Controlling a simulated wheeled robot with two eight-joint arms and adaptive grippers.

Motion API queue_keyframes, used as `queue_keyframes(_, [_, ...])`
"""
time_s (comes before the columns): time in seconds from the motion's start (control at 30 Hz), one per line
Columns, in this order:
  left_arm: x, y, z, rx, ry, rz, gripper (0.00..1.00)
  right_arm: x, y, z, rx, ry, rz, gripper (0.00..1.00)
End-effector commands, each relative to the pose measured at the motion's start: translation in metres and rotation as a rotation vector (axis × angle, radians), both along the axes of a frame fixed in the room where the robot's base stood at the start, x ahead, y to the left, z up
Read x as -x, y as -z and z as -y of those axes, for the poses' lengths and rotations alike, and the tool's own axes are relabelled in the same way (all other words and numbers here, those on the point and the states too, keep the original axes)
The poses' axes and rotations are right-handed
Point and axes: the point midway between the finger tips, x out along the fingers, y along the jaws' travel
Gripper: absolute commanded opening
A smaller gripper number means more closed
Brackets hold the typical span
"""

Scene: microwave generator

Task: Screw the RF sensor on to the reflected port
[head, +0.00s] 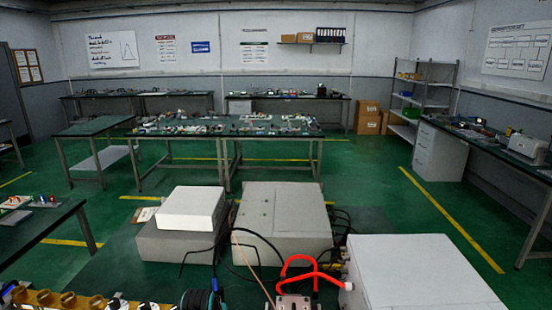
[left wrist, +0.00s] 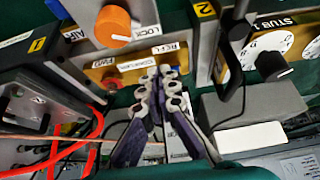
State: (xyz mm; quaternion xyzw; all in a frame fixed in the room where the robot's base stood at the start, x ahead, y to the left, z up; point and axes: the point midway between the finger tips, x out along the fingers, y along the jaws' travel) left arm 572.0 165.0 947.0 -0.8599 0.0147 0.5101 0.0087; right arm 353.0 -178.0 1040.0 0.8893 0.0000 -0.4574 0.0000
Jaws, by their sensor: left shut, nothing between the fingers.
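My left gripper (left wrist: 160,78) shows in the middle of the left wrist view, its grey jointed fingers with purple pads close together and empty. Its tips lie just in front of a brass-coloured strip with a white REFL label (left wrist: 165,48). A FWD label (left wrist: 115,75) sits on the same strip, to the left. The reflected port itself cannot be made out; the fingers cover part of that area. A narrow pale printed piece (left wrist: 184,138) shows behind the fingers; I cannot tell whether it is the RF sensor. My right gripper is in neither view.
An orange knob (left wrist: 113,26) and white stub dials (left wrist: 272,48) stand near the fingers. Orange hoses (head: 298,262) and black cables run close by. A white box (head: 190,208), a grey cabinet (head: 282,225) and another white cabinet (head: 420,275) stand ahead.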

Motion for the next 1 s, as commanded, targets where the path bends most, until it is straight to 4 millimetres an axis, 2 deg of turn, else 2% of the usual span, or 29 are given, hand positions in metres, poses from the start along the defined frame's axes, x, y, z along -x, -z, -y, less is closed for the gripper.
queue_keyframes(1.0, [-0.0045, 0.0001, -0.0069, 0.0, 0.0, 0.002, 0.0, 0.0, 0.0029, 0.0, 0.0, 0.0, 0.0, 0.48])
